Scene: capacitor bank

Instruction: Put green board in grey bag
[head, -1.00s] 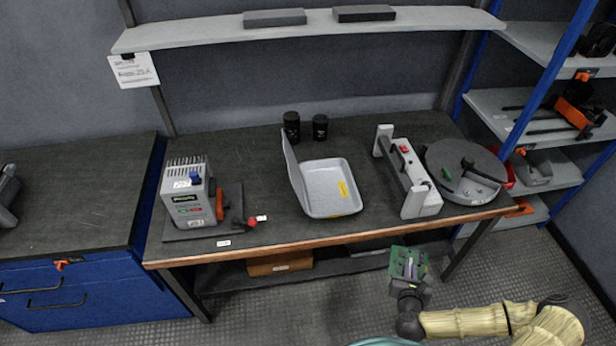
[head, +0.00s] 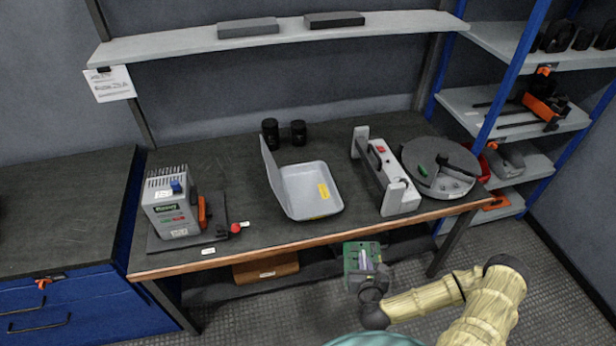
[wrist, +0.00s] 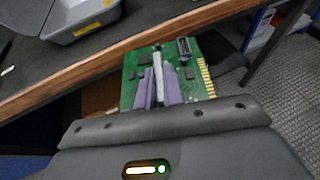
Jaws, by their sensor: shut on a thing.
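The green board (head: 361,258) is held in my gripper (head: 369,272), in front of and below the workbench's front edge. The wrist view shows the green board (wrist: 190,70) with dark chips, a connector and gold edge contacts. The purple-grey fingers of my gripper (wrist: 158,85) are shut on it. On the bench stands an open grey case (head: 306,191) with a raised lid and a yellow label, likely the grey bag. Its tray looks empty. In the wrist view a corner of the grey case (wrist: 85,22) shows at the upper left, beyond the bench edge.
A grey powered unit (head: 170,205) stands on the bench's left. A long grey device (head: 387,175) and a round grey plate (head: 438,170) stand on its right. Two black cylinders (head: 284,132) stand behind the case. The wooden bench edge (head: 300,247) lies between board and case.

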